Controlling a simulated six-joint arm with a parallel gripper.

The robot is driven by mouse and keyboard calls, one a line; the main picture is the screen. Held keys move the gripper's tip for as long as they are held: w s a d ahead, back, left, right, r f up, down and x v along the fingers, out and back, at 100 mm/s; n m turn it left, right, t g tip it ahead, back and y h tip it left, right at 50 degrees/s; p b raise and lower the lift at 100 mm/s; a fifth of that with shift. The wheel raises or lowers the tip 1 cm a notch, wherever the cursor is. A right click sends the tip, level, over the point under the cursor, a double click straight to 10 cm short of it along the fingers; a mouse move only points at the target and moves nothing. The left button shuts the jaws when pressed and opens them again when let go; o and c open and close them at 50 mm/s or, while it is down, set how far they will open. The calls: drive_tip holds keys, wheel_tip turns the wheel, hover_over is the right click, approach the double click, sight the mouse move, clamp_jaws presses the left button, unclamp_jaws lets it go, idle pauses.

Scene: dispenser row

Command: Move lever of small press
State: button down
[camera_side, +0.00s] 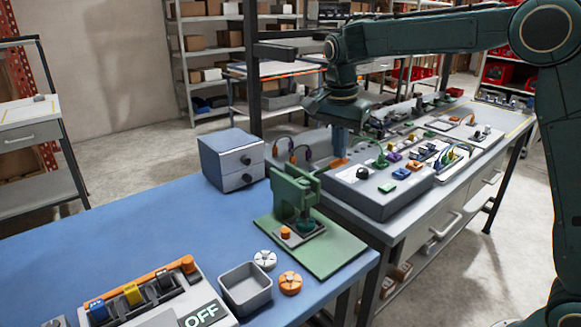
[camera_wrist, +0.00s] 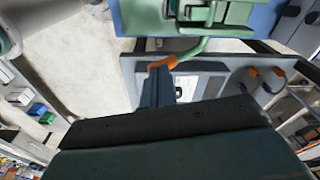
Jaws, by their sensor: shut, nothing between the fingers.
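The small press (camera_side: 297,190) is green and stands on a green base plate (camera_side: 325,250) at the blue bench's right end. Its lever (camera_wrist: 192,52) is a green curved rod with an orange grip (camera_wrist: 165,63) at its end; the grip also shows in the side view (camera_side: 337,163). My gripper (camera_side: 341,150) points down behind and right of the press, its fingers shut and empty. In the wrist view the fingertips (camera_wrist: 158,70) meet the orange grip in the picture; I cannot tell whether they touch it. The press (camera_wrist: 210,12) is cut off by the top edge there.
A grey-blue drawer box (camera_side: 232,160) stands left of the press. A grey open bin (camera_side: 245,288), a white round knob (camera_side: 265,260) and an orange one (camera_side: 290,283) lie in front. A second bench with a grey panel (camera_side: 380,195) of small parts is close on the right.

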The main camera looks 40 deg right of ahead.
drive_tip(key=shift+d+f, duration=0.1)
drive_tip(key=shift+f, duration=0.4)
drive_tip(key=shift+f, duration=1.7)
drive_tip(key=a, duration=0.2)
drive_tip(key=a+r, duration=0.1)
drive_tip(key=shift+s, duration=0.35)
drive_tip(key=shift+r, duration=0.15)
wheel_tip(320, 180, up, 7)
hover_over(338, 163)
drive_tip(key=a, duration=0.4)
drive_tip(key=shift+s+d+r, duration=0.1)
drive_tip(key=shift+s+d, duration=0.15)
drive_tip(key=shift+s, duration=0.15)
